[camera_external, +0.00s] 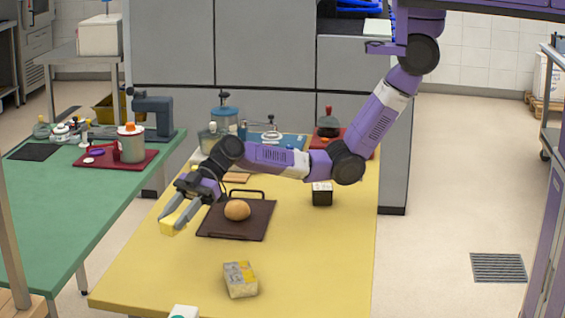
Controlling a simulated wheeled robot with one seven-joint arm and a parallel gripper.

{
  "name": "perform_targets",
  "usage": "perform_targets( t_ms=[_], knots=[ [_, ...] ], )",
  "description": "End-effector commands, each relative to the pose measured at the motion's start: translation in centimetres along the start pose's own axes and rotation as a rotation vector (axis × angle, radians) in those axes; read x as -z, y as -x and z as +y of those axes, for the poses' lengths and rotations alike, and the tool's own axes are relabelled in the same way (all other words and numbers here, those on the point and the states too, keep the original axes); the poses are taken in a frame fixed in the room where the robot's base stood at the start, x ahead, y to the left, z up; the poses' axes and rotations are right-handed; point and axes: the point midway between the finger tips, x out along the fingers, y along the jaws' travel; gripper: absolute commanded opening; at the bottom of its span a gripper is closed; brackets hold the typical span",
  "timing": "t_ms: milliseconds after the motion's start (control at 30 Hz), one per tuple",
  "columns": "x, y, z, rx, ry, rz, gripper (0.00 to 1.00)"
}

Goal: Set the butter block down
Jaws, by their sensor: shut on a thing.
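My gripper (180,219) is at the left side of the yellow table (322,262), its fingers pointing down and to the left. It is shut on a small yellow block, the butter block (168,228), which shows at the fingertips. Part of the block is hidden by the fingers. I cannot tell whether its underside touches the table or hangs a little above it.
A dark tray (217,230) with a round bread roll (237,210) lies just right of my gripper. A grey-and-yellow wrapped block (240,279) stands near the front. A small black-and-white box (322,194) stands farther right. The table's front left is clear.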

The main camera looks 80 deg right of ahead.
Motion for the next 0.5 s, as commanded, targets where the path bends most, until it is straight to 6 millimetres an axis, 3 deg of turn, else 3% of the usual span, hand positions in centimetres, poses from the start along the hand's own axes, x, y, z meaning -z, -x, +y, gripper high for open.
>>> perform_targets(
  t_ms=[100, 500],
  knots=[
    [-2.2, -0.9, 0.0, 0.0, -0.003, -0.001, 0.0],
    [-6.3, -2.6, 0.0, 0.0, -0.002, -0.001, 0.0]
  ],
)
